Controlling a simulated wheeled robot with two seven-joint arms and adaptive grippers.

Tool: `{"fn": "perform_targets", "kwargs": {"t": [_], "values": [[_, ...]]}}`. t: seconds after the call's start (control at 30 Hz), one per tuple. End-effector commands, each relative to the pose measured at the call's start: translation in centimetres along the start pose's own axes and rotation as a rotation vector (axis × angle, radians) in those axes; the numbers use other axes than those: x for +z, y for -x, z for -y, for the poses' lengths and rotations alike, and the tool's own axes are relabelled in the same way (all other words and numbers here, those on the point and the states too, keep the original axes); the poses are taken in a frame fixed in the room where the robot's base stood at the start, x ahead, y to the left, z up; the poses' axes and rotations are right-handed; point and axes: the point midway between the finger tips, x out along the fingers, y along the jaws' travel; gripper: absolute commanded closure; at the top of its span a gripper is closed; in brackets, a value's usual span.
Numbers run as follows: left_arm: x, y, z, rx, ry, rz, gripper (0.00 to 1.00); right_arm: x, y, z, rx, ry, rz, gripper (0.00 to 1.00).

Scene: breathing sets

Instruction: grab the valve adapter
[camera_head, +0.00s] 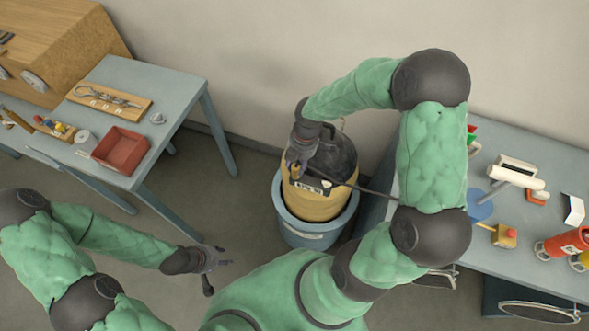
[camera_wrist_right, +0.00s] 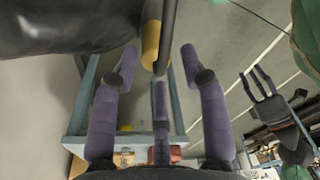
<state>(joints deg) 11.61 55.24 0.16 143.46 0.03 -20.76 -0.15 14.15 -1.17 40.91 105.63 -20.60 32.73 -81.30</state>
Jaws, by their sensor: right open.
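An ochre cylindrical piece (camera_wrist_right: 151,42) beside a dark rod (camera_wrist_right: 166,40) shows at the right gripper's fingertips in the right wrist view. It may be the valve adapter, but I cannot tell for sure. My right gripper (camera_wrist_right: 160,62) is open, its purple fingers spread around the lower end of this piece and rod. In the head view the right gripper (camera_head: 298,160) is over the left side of a yellow cylinder (camera_head: 312,205) with a dark top, and hides what is under it. My left gripper (camera_head: 216,263) is open and empty, low at the left.
The yellow cylinder stands in a blue-grey tub (camera_head: 306,236) on the floor. A table (camera_head: 150,82) at left holds a red tray (camera_head: 120,150) and a wooden tool board (camera_head: 109,96). A table (camera_head: 540,232) at right holds a red cylinder (camera_head: 563,245) and small parts.

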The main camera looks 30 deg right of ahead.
Motion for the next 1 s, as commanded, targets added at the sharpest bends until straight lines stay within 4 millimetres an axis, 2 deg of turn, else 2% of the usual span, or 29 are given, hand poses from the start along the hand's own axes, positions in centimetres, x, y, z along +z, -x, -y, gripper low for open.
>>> {"fn": "perform_targets", "kwargs": {"t": [0.27,0.57,0.83,1.0], "values": [[-0.1,-0.4,0.1,0.000,0.000,-0.001,0.60,0.1,-1.6,-0.1,0.001,-0.001,0.000,0.55],[-0.1,-1.5,0.6,0.000,0.000,-0.002,0.60,0.1,-5.6,-0.4,0.001,-0.001,0.000,0.55],[-0.1,-1.5,0.5,0.000,0.000,-0.002,0.60,0.1,-5.8,-0.4,0.003,-0.002,0.000,0.55],[-0.1,-1.5,0.5,0.000,0.000,-0.002,0.60,0.1,-5.8,-0.4,0.002,-0.002,0.000,1.00]]}}
